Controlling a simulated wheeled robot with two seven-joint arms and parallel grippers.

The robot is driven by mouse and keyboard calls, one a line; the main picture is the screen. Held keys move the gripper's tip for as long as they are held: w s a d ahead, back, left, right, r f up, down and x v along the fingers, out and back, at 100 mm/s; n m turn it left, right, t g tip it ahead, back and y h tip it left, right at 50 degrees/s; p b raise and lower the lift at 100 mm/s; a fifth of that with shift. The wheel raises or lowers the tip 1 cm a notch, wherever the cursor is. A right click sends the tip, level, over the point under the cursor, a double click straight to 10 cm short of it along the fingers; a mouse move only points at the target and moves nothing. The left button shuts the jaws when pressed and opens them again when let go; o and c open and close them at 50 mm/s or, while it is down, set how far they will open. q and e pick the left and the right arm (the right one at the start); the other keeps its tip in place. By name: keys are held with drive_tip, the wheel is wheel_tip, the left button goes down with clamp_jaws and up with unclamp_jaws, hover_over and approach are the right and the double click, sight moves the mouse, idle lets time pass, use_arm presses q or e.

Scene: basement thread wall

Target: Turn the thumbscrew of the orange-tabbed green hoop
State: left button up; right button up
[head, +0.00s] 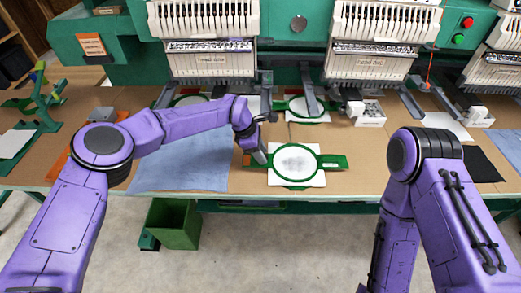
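A green hoop (297,180) lies flat on the brown table near its front edge, with white cloth stretched inside it and green brackets at its left and right. My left gripper (261,158) points down at the hoop's left side, very close to the left bracket. Whether it touches, and whether its fingers are open, I cannot tell. My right arm folds down at the lower right, and its gripper is out of view.
Another green hoop (306,107) lies behind, below the embroidery machine heads (205,50). A blue cloth (182,166) lies left of the hoop. A white box (366,113) stands at the back right. A green bin (173,224) is on the floor below the table edge.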

use_arm(q)
drive_tip(key=shift+s, duration=0.15)
clamp_jaws()
